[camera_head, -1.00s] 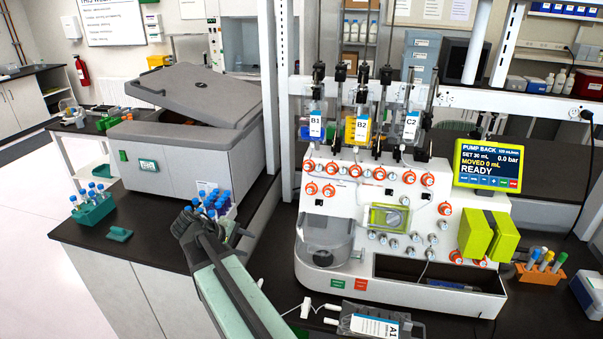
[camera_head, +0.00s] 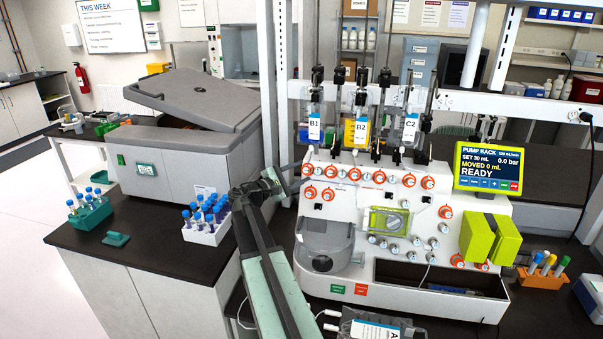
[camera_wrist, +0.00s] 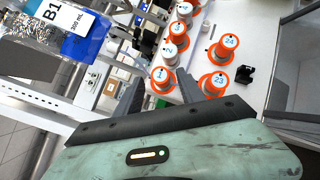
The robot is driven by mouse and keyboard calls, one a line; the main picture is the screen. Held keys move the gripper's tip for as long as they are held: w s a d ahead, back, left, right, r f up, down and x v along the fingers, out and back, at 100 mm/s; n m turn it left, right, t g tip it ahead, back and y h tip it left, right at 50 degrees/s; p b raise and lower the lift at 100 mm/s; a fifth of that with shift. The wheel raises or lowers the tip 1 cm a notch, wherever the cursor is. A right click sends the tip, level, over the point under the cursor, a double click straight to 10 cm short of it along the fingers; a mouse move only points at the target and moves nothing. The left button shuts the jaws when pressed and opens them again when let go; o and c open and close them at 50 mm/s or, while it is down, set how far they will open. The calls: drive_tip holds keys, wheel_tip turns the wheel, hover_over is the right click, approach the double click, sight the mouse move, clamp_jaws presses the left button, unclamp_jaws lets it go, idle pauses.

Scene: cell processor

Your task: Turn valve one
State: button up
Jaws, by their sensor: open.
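Valve one (camera_wrist: 160,78) is an orange-rimmed knob with a white face marked 1. In the wrist view it shows between my two dark fingertips. In the head view it is the leftmost knob (camera_head: 308,169) of the upper row on the white cell processor (camera_head: 345,208). My gripper (camera_head: 296,173) is open at the left edge of that row, its fingers pointing right towards the knob. In the wrist view my gripper (camera_wrist: 158,88) holds nothing firmly. I cannot tell whether the fingers reach around the knob or touch it.
Valve two (camera_wrist: 169,50) is beside valve one, and knobs 24 (camera_wrist: 227,42) and 23 (camera_wrist: 215,83) are close on the right. The B1 bag (camera_head: 314,127) hangs above. A white tube rack (camera_head: 207,232) stands on the bench left of my arm. The pump screen (camera_head: 488,167) reads READY.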

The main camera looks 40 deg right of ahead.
drive_tip(key=shift+d, duration=0.4)
